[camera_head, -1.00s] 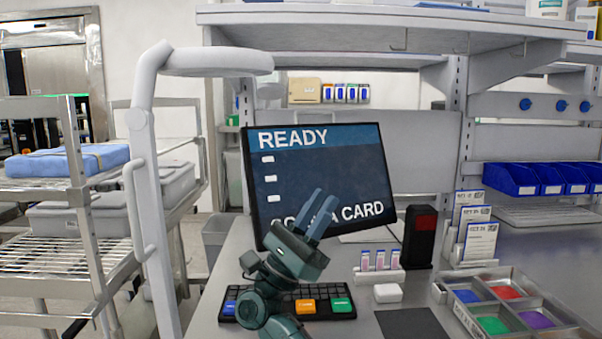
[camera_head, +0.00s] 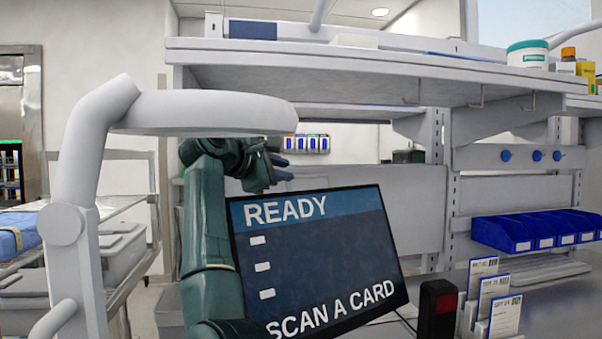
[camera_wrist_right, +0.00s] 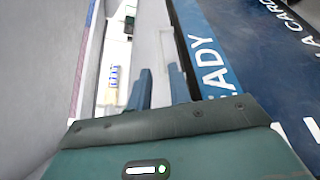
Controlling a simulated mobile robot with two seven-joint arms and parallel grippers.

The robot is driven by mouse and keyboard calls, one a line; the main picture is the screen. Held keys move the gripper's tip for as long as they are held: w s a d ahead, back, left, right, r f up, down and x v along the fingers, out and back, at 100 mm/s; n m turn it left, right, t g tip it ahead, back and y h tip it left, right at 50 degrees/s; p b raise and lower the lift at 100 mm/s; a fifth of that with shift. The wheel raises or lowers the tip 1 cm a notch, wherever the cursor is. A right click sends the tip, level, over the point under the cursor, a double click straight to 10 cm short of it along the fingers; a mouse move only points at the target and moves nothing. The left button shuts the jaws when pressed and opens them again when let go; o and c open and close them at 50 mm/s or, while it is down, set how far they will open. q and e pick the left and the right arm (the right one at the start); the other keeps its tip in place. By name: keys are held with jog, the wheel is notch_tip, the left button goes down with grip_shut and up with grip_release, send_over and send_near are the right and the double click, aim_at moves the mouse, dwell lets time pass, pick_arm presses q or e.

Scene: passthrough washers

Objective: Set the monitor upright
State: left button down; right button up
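The monitor (camera_head: 330,250) stands in the middle of the head view, its screen reading READY and SCAN A CARD. It looks tilted, its top edge rising to the right. Its stand and lower left are hidden. My right gripper (camera_head: 278,167) is just above the monitor's upper left corner, its fingers pointing right. In the right wrist view my gripper (camera_wrist_right: 160,88) is open with a gap between the fingers; the monitor (camera_wrist_right: 225,60) lies along the right finger. I cannot tell whether they touch. My left gripper is not in view.
A white post with a curved arm (camera_head: 200,115) stands close on the left. A shelf (camera_head: 350,70) spans above the monitor. Blue bins (camera_head: 535,232) are farther right.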

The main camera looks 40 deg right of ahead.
aim_at(305, 175)
jog(key=p+x, duration=0.1)
jog(key=x, duration=0.7)
jog(key=shift+w+d+f+p, duration=0.1)
jog(key=shift+w+d+p, duration=0.05)
jog(key=shift+d+p, duration=0.2)
grip_shut()
